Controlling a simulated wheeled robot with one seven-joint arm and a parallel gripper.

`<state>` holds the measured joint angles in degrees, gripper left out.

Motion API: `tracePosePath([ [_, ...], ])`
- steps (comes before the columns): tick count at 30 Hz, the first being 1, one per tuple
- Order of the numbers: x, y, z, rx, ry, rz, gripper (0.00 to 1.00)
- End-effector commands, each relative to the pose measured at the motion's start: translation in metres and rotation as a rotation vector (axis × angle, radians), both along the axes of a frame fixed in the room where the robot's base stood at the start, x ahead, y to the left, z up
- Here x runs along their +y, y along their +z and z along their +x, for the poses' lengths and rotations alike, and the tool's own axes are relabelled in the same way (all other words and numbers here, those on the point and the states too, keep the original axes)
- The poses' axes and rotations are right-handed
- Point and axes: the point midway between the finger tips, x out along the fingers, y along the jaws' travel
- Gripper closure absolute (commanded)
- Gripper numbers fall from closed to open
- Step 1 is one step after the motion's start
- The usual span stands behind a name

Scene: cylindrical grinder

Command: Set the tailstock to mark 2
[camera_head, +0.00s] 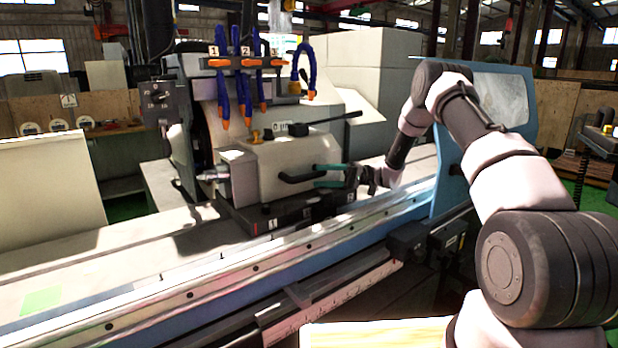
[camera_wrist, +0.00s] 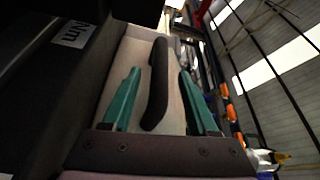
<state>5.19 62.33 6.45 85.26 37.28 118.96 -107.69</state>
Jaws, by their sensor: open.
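The tailstock (camera_head: 270,165) is a light grey housing on a dark base on the grinder's long bed. A black handle (camera_head: 297,178) sticks out from its front side. My gripper (camera_head: 317,175) has teal fingers and is open at this handle. In the wrist view the black handle (camera_wrist: 157,85) stands between the two spread fingers of my gripper (camera_wrist: 160,74), with a gap visible on both sides. A plate marked 1 (camera_head: 272,224) is on the dark base's front edge. A second small plate (camera_head: 308,212) lies right of it, too small to read surely.
Blue hoses with orange tips (camera_head: 240,95) hang above the tailstock under labels 1, 2 and 3. A black lever (camera_head: 325,123) lies on top of the housing. A blue guard panel (camera_head: 490,105) stands behind my arm.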

Motion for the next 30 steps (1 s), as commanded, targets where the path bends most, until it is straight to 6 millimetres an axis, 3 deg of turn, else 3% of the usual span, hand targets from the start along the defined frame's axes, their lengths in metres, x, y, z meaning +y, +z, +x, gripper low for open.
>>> tracePosePath([
  [3, 0.021, 0.002, -0.005, 0.000, 0.005, -0.002, 0.41],
  [9, 0.043, 0.003, -0.010, 0.000, 0.003, -0.003, 0.41],
  [20, 0.048, 0.004, -0.010, 0.000, 0.001, -0.002, 0.41],
  [24, 0.048, 0.004, -0.010, 0.000, 0.001, -0.002, 0.94],
  [25, 0.048, 0.004, -0.010, 0.000, 0.001, -0.002, 1.00],
  [30, 0.048, 0.004, -0.010, 0.000, 0.001, -0.002, 1.00],
])
